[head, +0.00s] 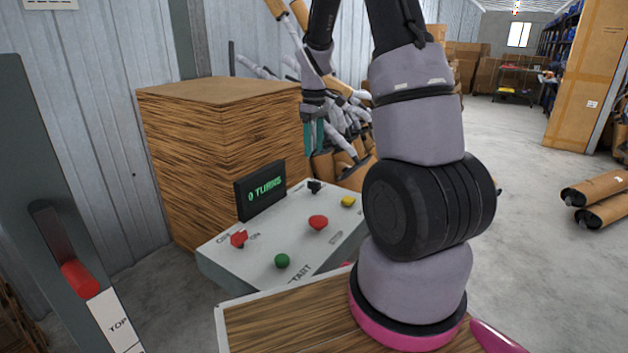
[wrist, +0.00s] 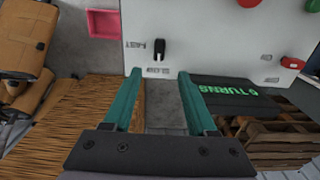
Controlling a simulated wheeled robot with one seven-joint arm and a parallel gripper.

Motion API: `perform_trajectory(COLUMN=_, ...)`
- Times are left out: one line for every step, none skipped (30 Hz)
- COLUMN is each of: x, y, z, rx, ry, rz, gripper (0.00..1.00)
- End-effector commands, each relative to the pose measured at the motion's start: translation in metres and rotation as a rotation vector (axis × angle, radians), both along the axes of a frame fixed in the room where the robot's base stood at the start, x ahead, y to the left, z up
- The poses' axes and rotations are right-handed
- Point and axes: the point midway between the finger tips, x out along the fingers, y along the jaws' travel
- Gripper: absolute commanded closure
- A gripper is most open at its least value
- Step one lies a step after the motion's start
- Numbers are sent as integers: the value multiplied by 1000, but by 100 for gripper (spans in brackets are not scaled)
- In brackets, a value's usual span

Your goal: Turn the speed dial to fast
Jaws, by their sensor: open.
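The speed dial is a small black knob (head: 314,187) at the back edge of the light grey control box (head: 225,252). In the wrist view the dial (wrist: 160,50) stands with its long side roughly up and down the picture. A label that seems to read FAST is left of it, and another, too small to read surely, is below it. My gripper (head: 314,143) has teal fingers and is open and empty above the back of the box. In the wrist view my gripper (wrist: 158,74) points at the dial, which lies just beyond the fingertips, not between them.
The box also carries a red switch (head: 239,239), a green button (head: 282,261), a red knob (head: 318,222) and a yellow part (head: 348,201). A wooden crate (head: 215,150) is close behind.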

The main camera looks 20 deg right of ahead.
Motion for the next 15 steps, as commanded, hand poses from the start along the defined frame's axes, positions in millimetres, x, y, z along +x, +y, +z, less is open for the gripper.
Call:
perform_trajectory(x=1, y=-1, z=-5, rx=-2, ry=7, rz=9, gripper=43)
perform_trajectory(x=2, y=-2, z=-8, rx=-4, ry=9, rz=14, gripper=43)
perform_trajectory(x=2, y=-2, z=-12, rx=-4, ry=12, rz=17, gripper=43)
perform_trajectory(x=2, y=-2, z=-15, rx=-5, ry=12, rz=19, gripper=43)
perform_trajectory(x=2, y=-2, z=-18, rx=-4, ry=14, rz=19, gripper=43)
perform_trajectory(x=2, y=-2, z=-23, rx=-4, ry=14, rz=20, gripper=43)
perform_trajectory(x=2, y=-2, z=-28, rx=-5, ry=15, rz=19, gripper=43)
perform_trajectory(x=1, y=-2, z=-34, rx=-5, ry=16, rz=18, gripper=43)
perform_trajectory(x=1, y=-2, z=-41, rx=-4, ry=15, rz=18, gripper=43)
perform_trajectory(x=1, y=-2, z=-47, rx=-5, ry=16, rz=18, gripper=43)
perform_trajectory(x=1, y=-2, z=-53, rx=-5, ry=16, rz=18, gripper=43)
perform_trajectory(x=1, y=-2, z=-61, rx=-4, ry=15, rz=17, gripper=43)
perform_trajectory(x=1, y=-2, z=-67, rx=-5, ry=16, rz=17, gripper=43)
perform_trajectory(x=1, y=-2, z=-73, rx=-5, ry=15, rz=18, gripper=43)
perform_trajectory(x=1, y=-2, z=-80, rx=-4, ry=14, rz=17, gripper=43)
